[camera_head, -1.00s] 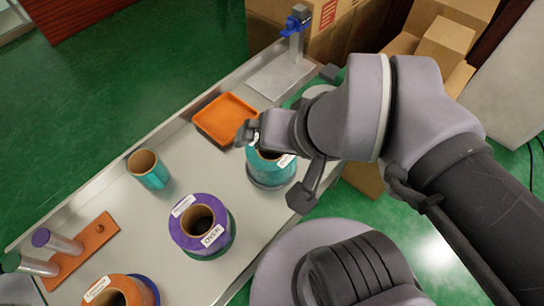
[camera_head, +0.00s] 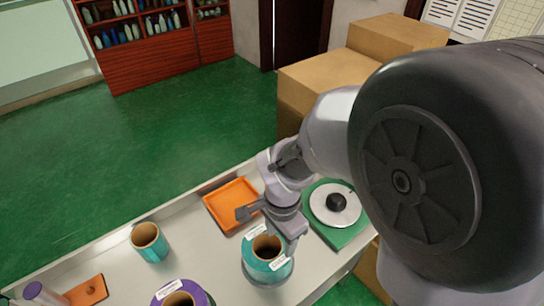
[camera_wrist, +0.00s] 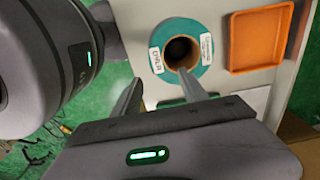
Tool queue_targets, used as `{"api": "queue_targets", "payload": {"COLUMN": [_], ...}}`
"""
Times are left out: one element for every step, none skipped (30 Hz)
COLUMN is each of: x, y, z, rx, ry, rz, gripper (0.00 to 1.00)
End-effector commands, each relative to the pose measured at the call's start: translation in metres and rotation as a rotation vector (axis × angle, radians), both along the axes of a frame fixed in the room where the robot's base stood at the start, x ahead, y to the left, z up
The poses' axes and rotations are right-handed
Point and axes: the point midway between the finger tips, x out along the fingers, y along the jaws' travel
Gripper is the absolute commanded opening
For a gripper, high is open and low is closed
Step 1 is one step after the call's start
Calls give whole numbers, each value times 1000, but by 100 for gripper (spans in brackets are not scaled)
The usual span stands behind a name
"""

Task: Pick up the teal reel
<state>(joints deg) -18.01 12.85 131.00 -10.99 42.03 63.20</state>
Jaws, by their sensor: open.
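The teal reel (camera_head: 256,268) stands on the bench below my gripper, with a dark open core and white labels on its rim. In the wrist view the teal reel (camera_wrist: 179,28) lies beyond the fingertips, its core facing the camera. My gripper (camera_head: 268,230) is open and empty. Its fingers are spread apart just short of the reel in the wrist view (camera_wrist: 162,82); whether they touch it I cannot tell. A smaller teal cylinder with a brown core (camera_head: 150,246) stands to the left on the bench.
An orange tray (camera_head: 229,220) lies behind my gripper. A green plate with a white disc (camera_head: 350,233) is to the right. A purple reel (camera_head: 200,297) stands at the front. Cardboard boxes (camera_head: 325,85) are stacked behind the bench.

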Motion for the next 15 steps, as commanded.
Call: {"api": "queue_targets", "payload": {"x": [-1,-1,-1,-2,-2,-2,-2,-1,-1,-1,-1,-1,-1,-1,-2], "y": [0,0,-1,-1,-1,-1,-1,-1,-1,-1,-1,-1,-1,-1,-1], "z": [-24,-34,-46,-56,-64,-74,-81,-87,-93,-96,-98,-100,-102,-105,-110], "rx": [-1,-1,-1,-1,-1,-1,0,1,1,0,1,1,1,1,1], "ry": [4,4,4,5,4,4,4,3,3,1,1,1,1,1,1], "rz": [0,0,0,0,0,0,0,0,0,0,1,0,0,0,0], "gripper": [51,51,51,51,51,51,51,51,51,51,51,51,51,51,51]}}
